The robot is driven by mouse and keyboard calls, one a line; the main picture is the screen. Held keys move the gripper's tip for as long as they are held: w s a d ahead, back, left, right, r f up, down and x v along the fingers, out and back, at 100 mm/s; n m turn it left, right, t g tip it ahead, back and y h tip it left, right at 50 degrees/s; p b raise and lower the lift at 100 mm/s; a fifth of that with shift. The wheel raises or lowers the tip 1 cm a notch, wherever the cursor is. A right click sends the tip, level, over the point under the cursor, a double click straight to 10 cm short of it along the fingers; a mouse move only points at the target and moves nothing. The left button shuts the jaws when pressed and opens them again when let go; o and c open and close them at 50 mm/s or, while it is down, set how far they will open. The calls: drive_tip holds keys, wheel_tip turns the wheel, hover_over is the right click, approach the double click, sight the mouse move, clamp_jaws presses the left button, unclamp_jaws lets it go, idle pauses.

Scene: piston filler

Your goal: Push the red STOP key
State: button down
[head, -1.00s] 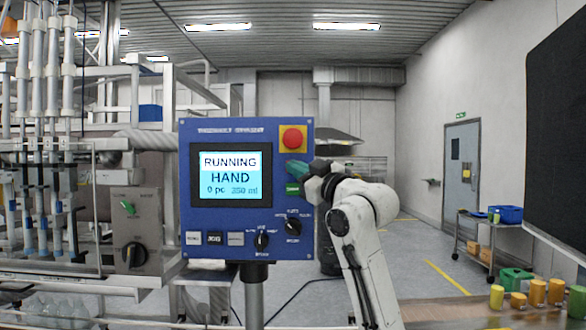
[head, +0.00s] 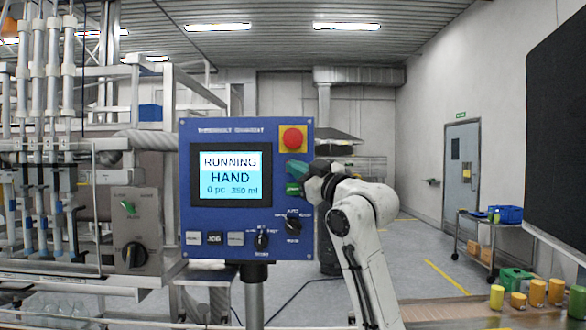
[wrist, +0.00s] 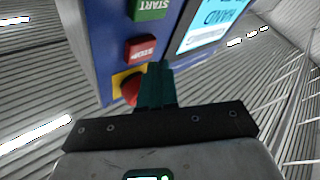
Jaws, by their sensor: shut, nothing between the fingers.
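The red STOP key (wrist: 141,48) shows in the wrist view, upside down, between the green START key (wrist: 150,9) and the red mushroom button (wrist: 130,88) on its yellow plate. My gripper (wrist: 162,66) is shut and empty, its teal fingertips close to the STOP key's edge; I cannot tell whether they touch. In the head view my gripper (head: 296,170) reaches the right side of the blue panel (head: 223,220) and hides the STOP key. The screen (head: 231,175) reads RUNNING, HAND.
The red mushroom button (head: 293,138) sits just above my gripper. The green START key (head: 293,189) is just below, with a rotary selector (head: 293,226) lower down. A table at the right holds several yellow and green containers (head: 537,292).

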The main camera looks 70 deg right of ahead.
drive_tip(key=shift+w+d, duration=0.1)
idle(0.7)
drive_tip(key=shift+w+d, duration=0.1)
drive_tip(key=shift+d, duration=0.2)
drive_tip(key=shift+w+d, duration=0.15)
drive_tip(key=shift+d, duration=0.25)
idle(0.8)
drive_tip(key=shift+a, duration=0.15)
drive_tip(key=shift+s+a, duration=0.35)
drive_tip(key=shift+a, duration=0.3)
drive_tip(key=shift+s+a+b, duration=0.1)
drive_tip(key=shift+s+a, duration=0.2)
drive_tip(key=shift+a, duration=0.45)
drive_tip(key=shift+s+a+b, duration=0.1)
drive_tip(key=shift+s+a, duration=0.25)
drive_tip(key=shift+a, duration=0.45)
drive_tip(key=shift+s+a+b, duration=0.1)
drive_tip(key=shift+s+a, duration=0.2)
drive_tip(key=shift+a, duration=0.45)
